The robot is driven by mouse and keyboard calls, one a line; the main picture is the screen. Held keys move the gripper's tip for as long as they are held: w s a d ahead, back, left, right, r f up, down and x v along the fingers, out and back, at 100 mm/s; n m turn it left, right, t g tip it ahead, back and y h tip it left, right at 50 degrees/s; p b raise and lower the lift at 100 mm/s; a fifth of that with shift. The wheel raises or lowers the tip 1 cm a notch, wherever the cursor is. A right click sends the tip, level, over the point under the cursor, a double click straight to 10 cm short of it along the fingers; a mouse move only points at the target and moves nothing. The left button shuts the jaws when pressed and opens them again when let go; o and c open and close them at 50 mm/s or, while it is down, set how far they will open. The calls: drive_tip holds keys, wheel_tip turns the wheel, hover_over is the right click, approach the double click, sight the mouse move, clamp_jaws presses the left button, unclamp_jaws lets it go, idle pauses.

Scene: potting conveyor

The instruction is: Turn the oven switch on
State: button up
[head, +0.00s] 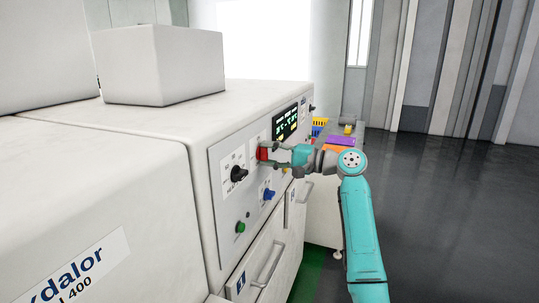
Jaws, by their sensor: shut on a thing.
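The oven (160,125) is a large white cabinet with a control panel (222,165) on its front. A red switch (262,154) sits on the upper part of this panel. My gripper (267,151) reaches in from the right and is shut on the red switch, with its fingers above and below it. The fingers hide part of the switch, and I cannot tell which way it is set. A lit display (286,121) with green text is just above and to the right of the gripper.
A black knob (239,174), a blue knob (268,194) and a green button (240,227) are on the panel near my gripper. A door handle (268,266) sticks out below. A small table with coloured items (341,141) stands behind. Dark floor (450,200) is clear at right.

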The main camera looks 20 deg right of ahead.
idle(0.3)
drive_tip(key=o, duration=1.1)
drive_tip(key=shift+o, duration=0.2)
drive_tip(key=shift+d, duration=0.1)
drive_tip(key=v, duration=1.2)
